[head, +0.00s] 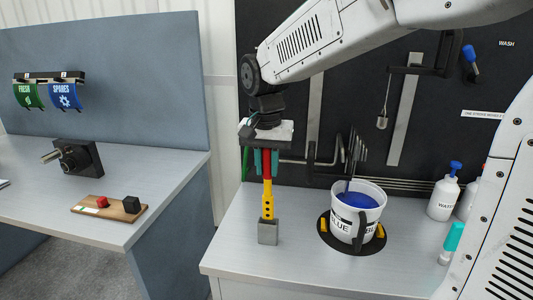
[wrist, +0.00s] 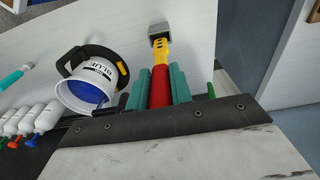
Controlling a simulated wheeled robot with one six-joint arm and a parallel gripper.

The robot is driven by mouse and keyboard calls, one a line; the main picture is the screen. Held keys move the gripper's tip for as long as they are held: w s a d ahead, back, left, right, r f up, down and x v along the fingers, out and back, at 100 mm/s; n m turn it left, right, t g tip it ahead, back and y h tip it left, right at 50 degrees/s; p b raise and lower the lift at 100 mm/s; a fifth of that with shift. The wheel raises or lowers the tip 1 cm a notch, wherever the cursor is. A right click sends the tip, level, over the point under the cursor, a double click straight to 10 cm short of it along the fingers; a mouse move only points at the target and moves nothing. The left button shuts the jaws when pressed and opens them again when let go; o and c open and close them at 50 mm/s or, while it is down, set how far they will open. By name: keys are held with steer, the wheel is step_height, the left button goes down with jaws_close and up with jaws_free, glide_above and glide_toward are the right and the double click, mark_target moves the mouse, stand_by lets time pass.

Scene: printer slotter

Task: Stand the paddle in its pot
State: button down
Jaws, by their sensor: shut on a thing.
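The paddle (head: 267,190) has a red handle and a yellow slotted lower part. It hangs upright from my gripper (head: 267,163), whose teal fingers are shut around the red handle. In the wrist view my gripper (wrist: 160,88) has the red handle between its fingers, and the yellow part (wrist: 161,53) reaches away from it. The paddle's lower end meets a small grey square pot (head: 267,235) on the bench, which also shows in the wrist view (wrist: 159,29). The yellow end's tip is hidden at the pot, so I cannot tell how deep it sits.
A white bucket (head: 341,219) labelled BLUE, with blue contents, stands on a black round base right of the paddle. White bottles (head: 442,197) stand farther right. Dark tools hang on the black back panel. A separate bench (head: 100,215) with a wooden board (head: 108,209) is at left.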

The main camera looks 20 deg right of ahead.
mark_target(267, 180)
steer(key=shift+w+d+f, duration=0.1)
steer(key=shift+f, duration=1.45)
steer(key=shift+w+d+f, duration=0.1)
steer(key=shift+f, duration=1.4)
steer(key=c, duration=1.2)
jaws_free()
steer(key=shift+o, duration=0.2)
steer(key=r, duration=0.7)
steer(key=shift+s+a+r, duration=0.25)
steer(key=shift+r, duration=0.15)
